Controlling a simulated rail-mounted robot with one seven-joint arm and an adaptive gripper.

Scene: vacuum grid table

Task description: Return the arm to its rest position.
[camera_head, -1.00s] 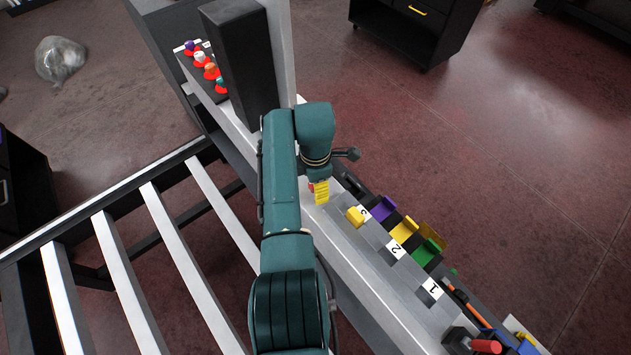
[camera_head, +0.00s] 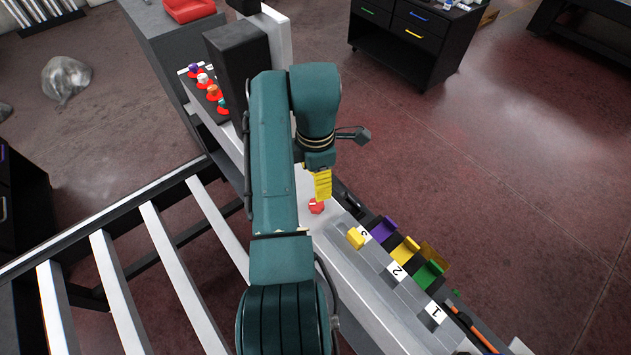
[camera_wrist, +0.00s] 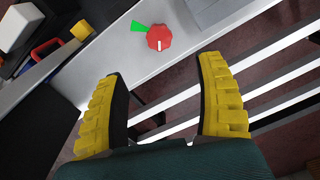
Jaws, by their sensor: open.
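My gripper (camera_head: 322,186) has yellow ribbed fingers and hangs at the end of my teal arm, above the narrow grey table (camera_head: 375,300). In the wrist view the fingers of my gripper (camera_wrist: 163,105) stand wide apart with nothing between them. A red knob (camera_head: 316,206) with a light pointer mark sits on the table surface just below the fingers in the head view. The red knob (camera_wrist: 159,38) also shows in the wrist view, beyond the fingertips and apart from them, with a green wedge mark (camera_wrist: 138,27) beside it.
Purple (camera_head: 384,229), yellow (camera_head: 405,249) and green (camera_head: 429,274) holders line the table's right side by numbered labels. A yellow block (camera_head: 355,238) sits near label 3. Several coloured knobs stand on a black panel (camera_head: 197,92) at the far end. White slats (camera_head: 175,263) lie left.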

